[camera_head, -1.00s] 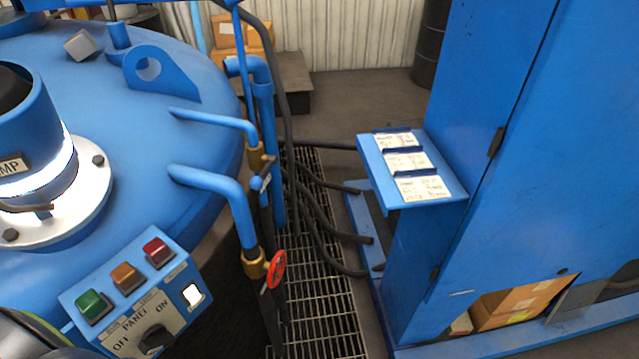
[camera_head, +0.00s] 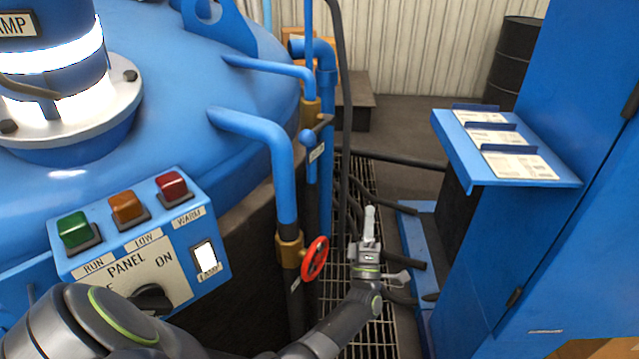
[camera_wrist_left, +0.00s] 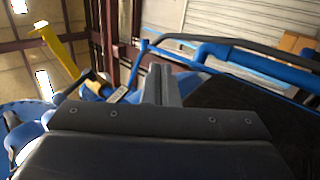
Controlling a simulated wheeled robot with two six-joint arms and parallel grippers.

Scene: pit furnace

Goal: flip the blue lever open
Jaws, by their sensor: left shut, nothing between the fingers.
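The blue lever (camera_head: 307,137) shows in the head view as a short arm with a round blue knob, beside the brass fitting of the rear pipe. A small white tag (camera_head: 316,152) hangs just below it. My left gripper (camera_head: 369,212) is shut and empty, pointing up, to the right of the lever and lower in the picture, apart from it. In the left wrist view the shut fingers (camera_wrist_left: 161,84) stand in the middle, and a blue knobbed rod, probably the lever (camera_wrist_left: 143,46), shows just beyond them. My right gripper is not in view.
A red handwheel (camera_head: 315,258) sits on the front pipe (camera_head: 281,170), left of my left gripper. A control panel (camera_head: 150,235) is at the lower left. A blue cabinet with a shelf (camera_head: 560,182) stands at the right. Black hoses (camera_head: 345,100) run behind the gripper over the floor grating.

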